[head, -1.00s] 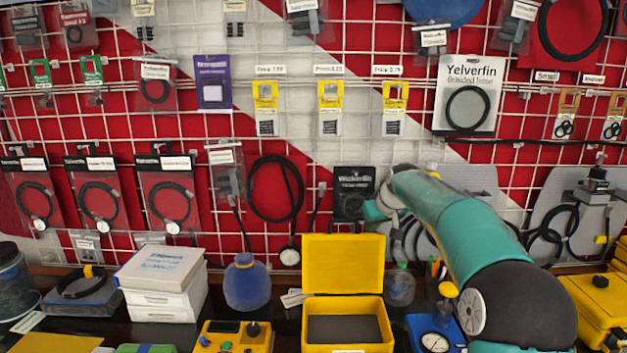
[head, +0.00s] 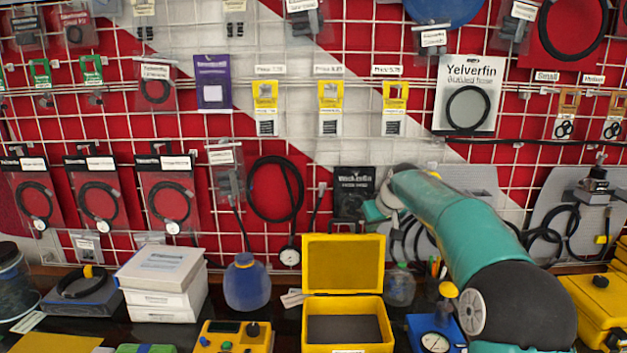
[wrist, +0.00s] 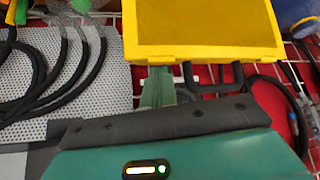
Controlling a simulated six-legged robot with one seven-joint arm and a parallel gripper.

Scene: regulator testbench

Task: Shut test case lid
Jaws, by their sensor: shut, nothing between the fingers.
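The yellow test case (head: 348,336) stands open on the bench in the head view, with a dark interior. Its lid (head: 343,263) stands up at the back, roughly upright. The lid (wrist: 203,30) also fills the upper middle of the wrist view. My gripper (head: 374,210) is up by the wall, just above and beside the lid's top right corner. In the wrist view my green gripper fingers (wrist: 156,88) show close together and empty, right by the lid's edge. I cannot tell whether they touch it.
A blue round bottle (head: 246,284) and a yellow tester (head: 234,337) stand left of the case. A clear jar (head: 399,287) and a blue gauge box (head: 436,335) stand to its right. Hoses and packets hang on the wall grid close behind my gripper.

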